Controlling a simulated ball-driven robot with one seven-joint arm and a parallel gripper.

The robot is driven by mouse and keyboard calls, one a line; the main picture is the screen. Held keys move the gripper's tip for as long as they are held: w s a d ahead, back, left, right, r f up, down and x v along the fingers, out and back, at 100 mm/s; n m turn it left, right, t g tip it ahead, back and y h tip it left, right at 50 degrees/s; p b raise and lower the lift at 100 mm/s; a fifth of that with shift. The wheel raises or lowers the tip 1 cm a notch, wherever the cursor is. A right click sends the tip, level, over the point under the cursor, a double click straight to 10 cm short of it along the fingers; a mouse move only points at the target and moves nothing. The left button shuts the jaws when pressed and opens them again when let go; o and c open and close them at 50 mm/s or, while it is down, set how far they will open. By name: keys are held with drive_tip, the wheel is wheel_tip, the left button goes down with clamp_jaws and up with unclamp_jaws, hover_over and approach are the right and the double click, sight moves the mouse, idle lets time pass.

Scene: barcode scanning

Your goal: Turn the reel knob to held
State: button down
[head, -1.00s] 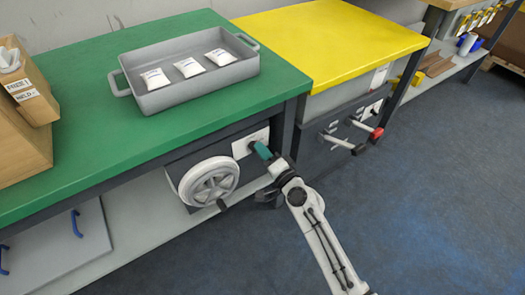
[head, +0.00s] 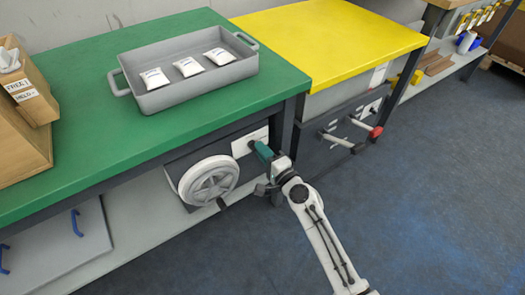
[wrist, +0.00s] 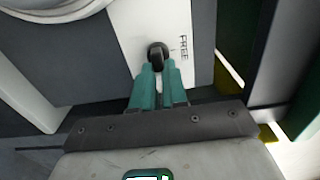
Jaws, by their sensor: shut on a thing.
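The reel knob (wrist: 157,52) is small and black and sits on a white plate (wrist: 136,28) under the green table. The word FREE is printed on the plate beside it, turned sideways in the wrist view. My gripper (wrist: 158,66) has teal fingers and is shut on the knob, which shows between and just beyond the fingertips. In the head view my gripper (head: 262,152) reaches the white plate and hides the knob. Which mark the knob points to is hard to tell. No HELD word shows on the plate.
A grey spoked reel wheel (head: 209,181) with a dark handle is left of the plate. A dark table leg (head: 284,140) stands close to the right of my gripper. Levers (head: 338,141) stick out under the yellow table (head: 330,40). The blue floor in front is open.

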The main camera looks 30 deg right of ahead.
drive_tip(key=c, duration=1.2)
unclamp_jaws()
drive_tip(key=shift+o, duration=0.2)
drive_tip(key=shift+s, duration=0.1)
drive_tip(key=s, duration=1)
drive_tip(key=shift+s+b, duration=0.3)
drive_tip(key=shift+s, duration=0.05)
